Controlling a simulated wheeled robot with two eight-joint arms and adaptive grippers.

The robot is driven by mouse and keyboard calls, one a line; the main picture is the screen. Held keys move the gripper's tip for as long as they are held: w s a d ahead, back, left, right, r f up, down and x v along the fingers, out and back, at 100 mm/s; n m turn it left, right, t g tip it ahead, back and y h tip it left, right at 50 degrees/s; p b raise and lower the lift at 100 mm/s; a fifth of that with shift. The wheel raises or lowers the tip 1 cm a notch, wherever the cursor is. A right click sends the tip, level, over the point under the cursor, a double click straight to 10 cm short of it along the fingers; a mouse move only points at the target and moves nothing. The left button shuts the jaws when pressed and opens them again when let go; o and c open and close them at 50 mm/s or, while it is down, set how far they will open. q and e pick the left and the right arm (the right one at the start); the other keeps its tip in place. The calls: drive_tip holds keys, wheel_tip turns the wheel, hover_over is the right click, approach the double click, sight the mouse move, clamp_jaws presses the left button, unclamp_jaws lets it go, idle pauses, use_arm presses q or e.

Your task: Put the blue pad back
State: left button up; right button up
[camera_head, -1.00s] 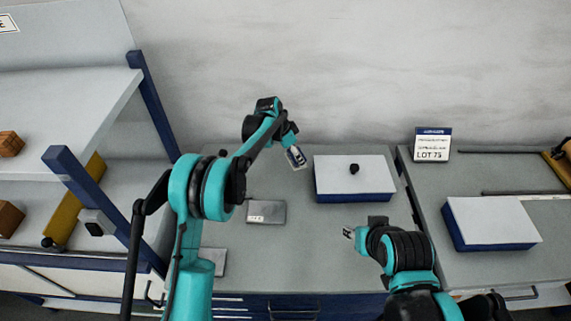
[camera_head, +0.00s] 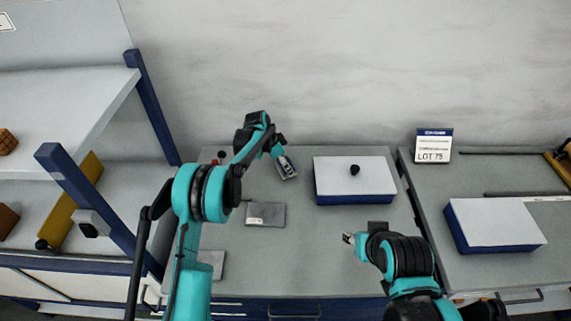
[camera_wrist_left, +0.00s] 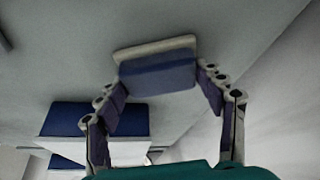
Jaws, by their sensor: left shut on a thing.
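The blue pad (camera_wrist_left: 158,78), a blue block with a pale grey layer along one edge, is between the two fingers of my left gripper (camera_wrist_left: 165,85) in the left wrist view. The gripper is shut on it. In the head view my left gripper (camera_head: 284,163) is over the back middle of the table, left of a white-topped blue box. The pad shows there only as a small grey-and-white shape; its gap to the table is hard to judge. My right gripper (camera_head: 348,238) is low in front of the box; its jaws are too small to read.
The white-topped blue box (camera_head: 352,176) carries a black knob. Two flat grey plates (camera_head: 265,221) lie left of the middle. A second box (camera_head: 493,222) and a LOT 75 sign (camera_head: 433,146) stand right. A shelf with blue posts (camera_head: 105,205) bounds the left.

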use_arm(q)
drive_tip(key=o, duration=1)
drive_tip(key=shift+f, duration=0.1)
drive_tip(key=shift+r, duration=0.2)
drive_tip(key=s+a+r+n+p, duration=0.1)
drive_tip(key=s+a+r, duration=0.2)
drive_tip(key=r, duration=0.3)
drive_tip(key=s+a+r+n+t+y+p, duration=0.1)
drive_tip(key=s+a+r, duration=0.15)
drive_tip(key=r, duration=0.45)
drive_tip(key=s+a+r+n+p, duration=0.1)
drive_tip(key=s+a+r, duration=0.15)
drive_tip(key=r, duration=0.35)
drive_tip(key=s+a+r+n+t+y, duration=0.1)
drive_tip(key=s+a+r+n, duration=0.2)
drive_tip(key=s, duration=0.7)
drive_tip(key=s+a+r+n+t+y, duration=0.1)
drive_tip(key=s+a+r+n+t, duration=0.15)
drive_tip(key=s, duration=0.75)
drive_tip(key=s+a+f+n, duration=0.1)
drive_tip(key=s, duration=0.3)
drive_tip(key=s+a+f+n, duration=0.1)
drive_tip(key=s+f+n, duration=0.1)
drive_tip(key=s, duration=0.2)
drive_tip(key=s+a+f+n+t+y, duration=0.1)
drive_tip(key=s+a+f+n, duration=0.1)
drive_tip(key=s, duration=0.1)
drive_tip(key=shift+s+a, duration=0.1)
drive_tip(key=shift+s, duration=0.3)
